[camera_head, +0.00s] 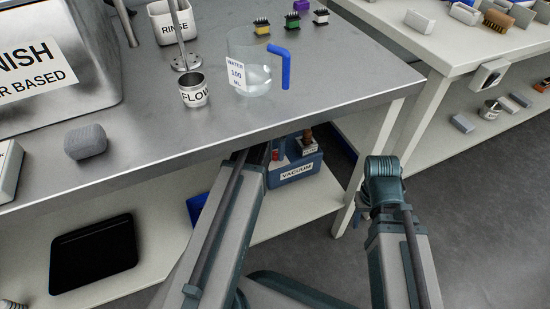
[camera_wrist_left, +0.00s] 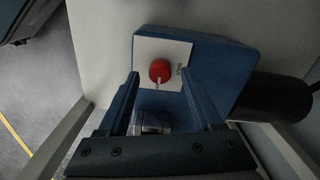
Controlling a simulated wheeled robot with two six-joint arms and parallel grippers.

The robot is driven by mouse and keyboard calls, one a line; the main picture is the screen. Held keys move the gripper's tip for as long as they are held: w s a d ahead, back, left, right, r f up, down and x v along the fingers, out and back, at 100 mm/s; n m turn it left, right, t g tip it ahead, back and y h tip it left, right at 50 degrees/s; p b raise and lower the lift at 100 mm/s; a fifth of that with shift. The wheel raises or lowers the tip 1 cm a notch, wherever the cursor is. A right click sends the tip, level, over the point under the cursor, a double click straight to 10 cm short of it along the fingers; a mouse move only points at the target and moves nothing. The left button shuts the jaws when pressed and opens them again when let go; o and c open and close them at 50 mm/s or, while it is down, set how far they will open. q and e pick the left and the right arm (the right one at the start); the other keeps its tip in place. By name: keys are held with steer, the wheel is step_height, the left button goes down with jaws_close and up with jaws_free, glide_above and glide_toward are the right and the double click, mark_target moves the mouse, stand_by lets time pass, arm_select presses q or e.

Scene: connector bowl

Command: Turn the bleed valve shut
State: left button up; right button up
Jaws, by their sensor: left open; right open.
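The blue vacuum unit (camera_head: 296,172), labelled VACUUM, stands on the shelf under the steel table. In the left wrist view, its blue body (camera_wrist_left: 222,62) carries a white plate (camera_wrist_left: 147,48) with a round red knob (camera_wrist_left: 159,69), which looks like the bleed valve. A pale mark shows at the knob's lower edge; small lettering beside it is hard to read. My left gripper (camera_wrist_left: 158,82) is open, its two fingers on either side of the knob in the picture. I cannot tell how close the fingertips are to it. My right gripper is hidden beyond its wrist.
The steel table (camera_head: 330,95) overhangs the unit, with its leg (camera_head: 383,125) to the right. A water beaker (camera_head: 252,75) and a FLOW cup (camera_head: 194,92) stand on top. A black tray (camera_head: 93,254) lies on the lower shelf. A dark cylinder (camera_wrist_left: 275,97) projects from the unit.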

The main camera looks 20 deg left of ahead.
arm_select(q)
steer(key=shift+f+b, duration=0.5)
steer(key=shift+f, duration=0.4)
jaws_close()
